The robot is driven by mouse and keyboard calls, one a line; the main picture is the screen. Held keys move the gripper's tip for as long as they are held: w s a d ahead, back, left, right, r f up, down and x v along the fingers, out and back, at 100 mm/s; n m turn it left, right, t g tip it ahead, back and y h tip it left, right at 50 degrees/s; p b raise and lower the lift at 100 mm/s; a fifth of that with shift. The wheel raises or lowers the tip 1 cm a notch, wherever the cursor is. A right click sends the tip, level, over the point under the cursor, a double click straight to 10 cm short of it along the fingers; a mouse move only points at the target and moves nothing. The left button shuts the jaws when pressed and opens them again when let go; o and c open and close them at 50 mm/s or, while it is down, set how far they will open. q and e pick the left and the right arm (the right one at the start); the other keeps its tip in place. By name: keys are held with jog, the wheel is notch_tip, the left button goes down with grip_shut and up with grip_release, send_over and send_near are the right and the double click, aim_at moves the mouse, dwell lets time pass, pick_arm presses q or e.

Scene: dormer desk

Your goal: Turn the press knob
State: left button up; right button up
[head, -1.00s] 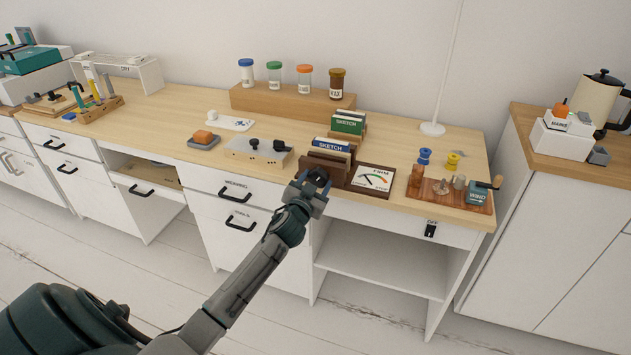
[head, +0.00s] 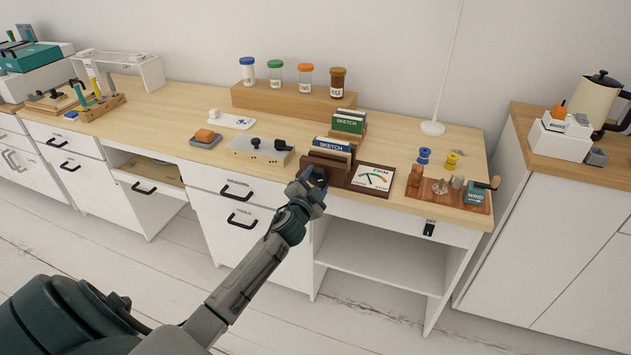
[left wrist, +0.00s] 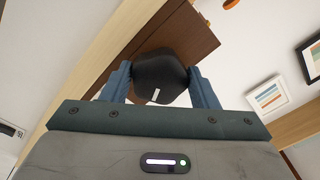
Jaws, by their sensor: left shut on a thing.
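The black press knob (left wrist: 160,75) with a small white mark sits against a dark brown wooden piece in the left wrist view. My left gripper (left wrist: 162,88) is shut on it, with one blue finger at each side. In the head view my left gripper (head: 313,181) is at the front edge of the desk, by the dark brown wooden unit (head: 335,176), and mostly hides the knob. My right gripper is out of view.
Sketch books (head: 333,145) stand right behind the gripper. A pale box with black knobs (head: 259,151) is to the left. A wooden winder board (head: 448,192) with a crank lies to the right. Below are drawers (head: 237,190) and an open shelf (head: 380,268).

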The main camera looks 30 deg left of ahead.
pick_arm(q)
jog(key=shift+f, duration=0.1)
jog(key=o, duration=1)
jog(key=shift+d, duration=0.1)
jog(key=shift+c, duration=0.2)
jog(key=shift+s, duration=0.25)
jog(key=b+v, duration=0.1)
jog(key=v, duration=0.9)
jog(key=shift+s+b, duration=0.2)
jog(key=shift+b, duration=0.2)
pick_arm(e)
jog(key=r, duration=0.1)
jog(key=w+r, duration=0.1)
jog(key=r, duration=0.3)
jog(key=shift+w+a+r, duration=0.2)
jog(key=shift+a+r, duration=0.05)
